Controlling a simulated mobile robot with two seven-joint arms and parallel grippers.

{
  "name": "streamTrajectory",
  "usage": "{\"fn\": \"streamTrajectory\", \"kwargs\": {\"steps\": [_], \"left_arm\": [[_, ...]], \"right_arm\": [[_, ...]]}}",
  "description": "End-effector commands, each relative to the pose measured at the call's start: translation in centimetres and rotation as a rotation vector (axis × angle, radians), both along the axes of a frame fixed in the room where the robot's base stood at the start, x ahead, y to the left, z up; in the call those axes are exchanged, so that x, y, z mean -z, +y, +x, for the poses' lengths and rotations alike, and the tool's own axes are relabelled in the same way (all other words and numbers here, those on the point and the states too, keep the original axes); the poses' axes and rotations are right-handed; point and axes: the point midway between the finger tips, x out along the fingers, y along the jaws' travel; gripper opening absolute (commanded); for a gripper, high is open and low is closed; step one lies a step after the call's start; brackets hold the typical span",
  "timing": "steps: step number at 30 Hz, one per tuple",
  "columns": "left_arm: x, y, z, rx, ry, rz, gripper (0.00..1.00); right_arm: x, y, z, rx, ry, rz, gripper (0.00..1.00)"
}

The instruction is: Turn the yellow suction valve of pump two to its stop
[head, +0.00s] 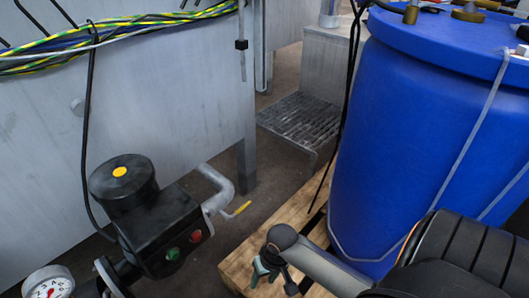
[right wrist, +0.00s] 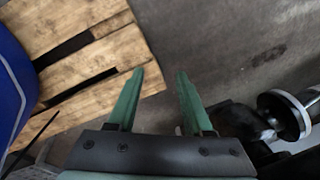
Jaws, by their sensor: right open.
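A small yellow valve lever (head: 242,208) sticks out beside the bent grey pipe (head: 217,190) behind the black pump (head: 160,225) in the head view. It points up and to the right. No label shows which pump this is. My right gripper (head: 262,275) is at the bottom middle, over the pallet's edge, nearer to me than the lever and apart from it. In the right wrist view its two green fingers (right wrist: 160,78) are spread with nothing between them. The lever cannot be made out there. My left gripper is not in view.
A large blue barrel (head: 400,130) stands on a wooden pallet (head: 237,268) at the right. A pressure gauge (head: 50,288) is at the bottom left. A black cable (head: 88,130) hangs down the grey tank wall (head: 170,100). Bare floor (head: 275,190) lies between pump and pallet.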

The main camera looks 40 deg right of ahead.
Motion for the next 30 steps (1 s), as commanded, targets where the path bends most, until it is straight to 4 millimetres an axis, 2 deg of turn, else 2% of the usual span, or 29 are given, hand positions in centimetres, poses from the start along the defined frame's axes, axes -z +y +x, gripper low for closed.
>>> {"fn": "streamTrajectory", "kwargs": {"steps": [7,25,28,30], "left_arm": [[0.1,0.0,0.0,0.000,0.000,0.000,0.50],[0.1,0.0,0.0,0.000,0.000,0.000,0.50],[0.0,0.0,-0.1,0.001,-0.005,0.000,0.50],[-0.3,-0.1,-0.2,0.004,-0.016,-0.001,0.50]], "right_arm": [[-0.8,1.0,-0.4,-0.074,-0.049,-0.023,0.51],[-0.8,1.0,-0.4,-0.077,-0.051,-0.025,0.51],[-1.1,1.2,0.1,-0.089,-0.083,-0.030,0.51],[-1.8,1.5,1.0,-0.112,-0.155,-0.039,0.51]]}}
